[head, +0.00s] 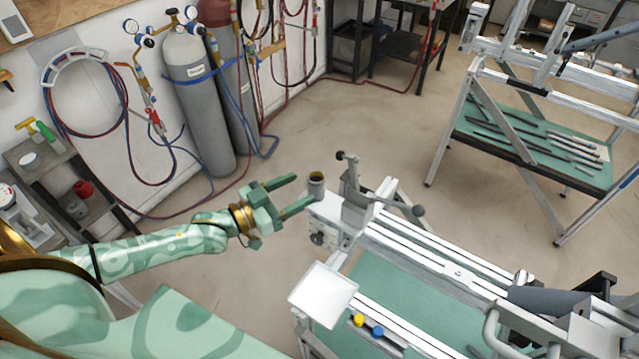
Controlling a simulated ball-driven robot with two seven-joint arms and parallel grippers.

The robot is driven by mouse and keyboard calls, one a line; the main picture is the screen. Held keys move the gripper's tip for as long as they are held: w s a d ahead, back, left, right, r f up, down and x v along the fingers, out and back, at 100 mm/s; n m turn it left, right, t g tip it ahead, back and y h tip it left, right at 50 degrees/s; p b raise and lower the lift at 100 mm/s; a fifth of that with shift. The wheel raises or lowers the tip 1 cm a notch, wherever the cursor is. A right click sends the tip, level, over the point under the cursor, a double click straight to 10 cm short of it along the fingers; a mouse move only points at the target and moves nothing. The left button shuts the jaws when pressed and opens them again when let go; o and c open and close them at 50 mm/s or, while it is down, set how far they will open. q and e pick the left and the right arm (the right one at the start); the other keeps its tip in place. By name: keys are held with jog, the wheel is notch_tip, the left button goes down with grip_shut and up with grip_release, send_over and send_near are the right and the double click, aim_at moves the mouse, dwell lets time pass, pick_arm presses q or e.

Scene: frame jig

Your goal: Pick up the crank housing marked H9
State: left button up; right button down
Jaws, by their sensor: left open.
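A short grey tube (316,184) with a dark open top and a tan rim stands upright, seemingly on the near-left end of the frame jig (440,262). It looks like the crank housing, but no H9 mark is legible at this size. My left gripper (301,189) is open and empty, its two green fingers pointing right towards the tube. The lower finger's tip is at or just in front of the tube's left side; I cannot tell whether they touch. The upper finger ends up and left of the tube. My right gripper is out of view.
A metal clamp with a lever (358,200) stands on the jig just right of the tube. A white square plate (323,292) and yellow and blue knobs (359,320) lie nearer. Gas cylinders (198,100) stand behind by the wall. Open floor lies between.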

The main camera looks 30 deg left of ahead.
aim_at(323, 179)
pick_arm(q)
jog(key=x, duration=0.8)
jog(key=shift+f+p, duration=0.25)
jog(key=shift+p, duration=0.1)
jog(key=shift+s, duration=0.15)
jog(key=shift+a, duration=0.1)
jog(key=c, duration=1.1)
